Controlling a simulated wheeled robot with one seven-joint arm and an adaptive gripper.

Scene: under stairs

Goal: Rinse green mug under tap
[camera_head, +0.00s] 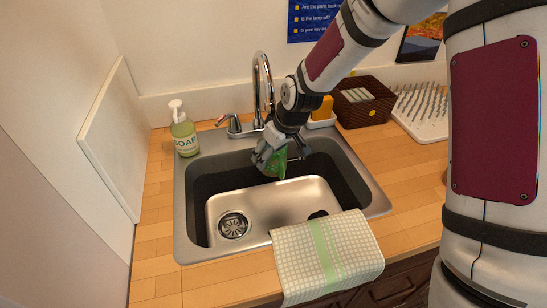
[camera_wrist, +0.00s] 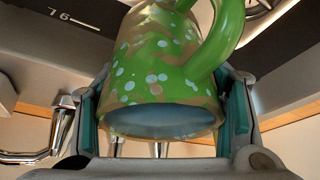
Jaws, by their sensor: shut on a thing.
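My gripper (camera_head: 284,153) is shut on the green mug (camera_head: 275,165) and holds it over the back part of the sink (camera_head: 182,212). In the wrist view the mug (camera_wrist: 160,75) sits between both fingers. It has brown patches, pale dots and a green handle at the upper right. A smooth blue-grey end of the mug faces the camera; I cannot tell if it is the mouth or the base. The chrome tap (camera_head: 257,70) arches up behind my gripper, its lower part partly hidden by my arm. I see no running water.
A soap bottle (camera_head: 184,130) stands left of the sink. A checked towel (camera_head: 328,258) hangs over the front edge.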

